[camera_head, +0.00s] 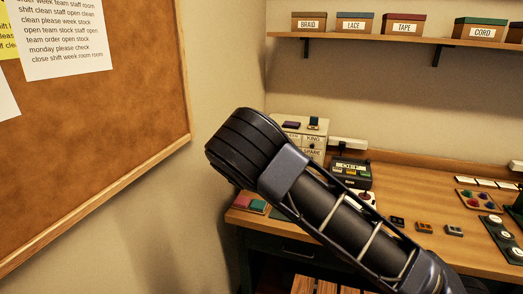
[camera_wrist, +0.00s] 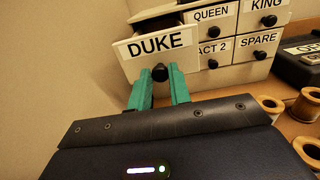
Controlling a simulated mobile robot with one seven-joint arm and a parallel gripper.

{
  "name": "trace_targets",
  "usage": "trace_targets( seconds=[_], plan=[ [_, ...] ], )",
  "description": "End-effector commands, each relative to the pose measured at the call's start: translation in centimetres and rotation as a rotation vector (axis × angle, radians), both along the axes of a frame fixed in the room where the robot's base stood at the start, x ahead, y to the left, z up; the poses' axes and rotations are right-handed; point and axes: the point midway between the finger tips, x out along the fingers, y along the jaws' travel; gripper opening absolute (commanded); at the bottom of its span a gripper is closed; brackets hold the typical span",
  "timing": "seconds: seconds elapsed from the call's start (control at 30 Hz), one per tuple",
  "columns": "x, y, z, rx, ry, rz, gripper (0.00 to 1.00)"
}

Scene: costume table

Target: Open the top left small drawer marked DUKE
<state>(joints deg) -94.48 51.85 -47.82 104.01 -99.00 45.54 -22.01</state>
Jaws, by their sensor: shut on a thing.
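The white DUKE drawer (camera_wrist: 125,50) is at the top left of a small white cabinet (camera_wrist: 222,50) in the wrist view. Its front stands out well ahead of the other drawers, and a dark gap shows behind its top edge. My gripper (camera_wrist: 160,80) has its green fingers shut on the black knob (camera_wrist: 160,72) of this drawer. In the head view the cabinet (camera_head: 313,141) is partly hidden behind my arm; the DUKE drawer and the gripper cannot be seen there.
The QUEEN, KING, ACT 2 and SPARE drawers look shut. Wooden spools (camera_wrist: 307,104) stand at the right of the wrist view. A dark label device (camera_head: 351,172) stands right of the cabinet. A wall with a corkboard (camera_head: 110,130) is at the left. Labelled boxes line a shelf (camera_head: 400,40).

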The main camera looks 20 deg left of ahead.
Motion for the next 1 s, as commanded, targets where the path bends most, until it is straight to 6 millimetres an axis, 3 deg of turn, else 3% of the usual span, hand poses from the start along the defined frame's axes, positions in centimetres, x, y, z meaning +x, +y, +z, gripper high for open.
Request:
trace_targets(
  seconds=[0.27,0.3,0.4,0.77,1.0],
  plan=[
    [-0.1,0.0,0.0,0.000,-0.001,0.000,0.00],
    [-0.1,0.0,0.0,0.000,-0.001,0.000,0.21],
    [-0.1,0.0,0.0,0.000,0.000,0.000,0.40],
    [-0.5,0.0,0.0,0.001,0.000,0.001,0.40],
    [-3.8,0.1,0.0,0.002,0.002,0.002,0.40]
  ],
)
